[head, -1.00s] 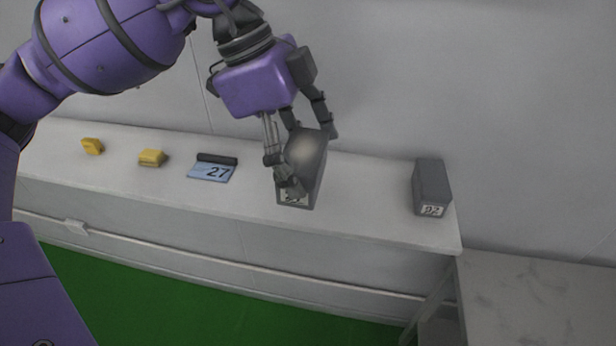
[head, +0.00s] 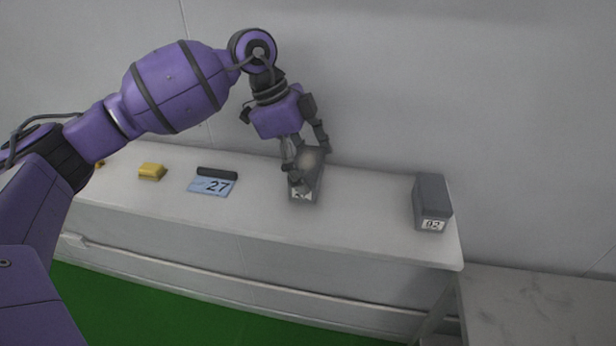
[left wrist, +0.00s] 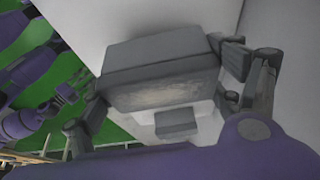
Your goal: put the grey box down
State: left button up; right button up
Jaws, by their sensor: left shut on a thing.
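A grey box (head: 308,180) with a white number label on its near end is between the fingers of my left gripper (head: 310,168). The gripper is shut on it, with a finger on each side. The box is over the middle of the white shelf (head: 365,215), low at its surface; I cannot tell whether it touches. In the left wrist view the held grey box (left wrist: 160,62) fills the upper middle, between the dark fingers. My right gripper is not in view.
A second grey box (head: 431,200) with a number label stands near the shelf's right end. A blue card marked 27 (head: 212,185) with a black bar and a yellow block (head: 152,171) are to the left. The shelf between the two grey boxes is clear.

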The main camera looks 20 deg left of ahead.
pick_arm(q)
notch_tip(320, 180, down, 3)
jog(key=shift+r, duration=0.1)
jog(key=o, duration=1.5)
jog(key=shift+c, duration=0.2)
jog(key=v, duration=1.1)
jog(key=shift+r, duration=0.4)
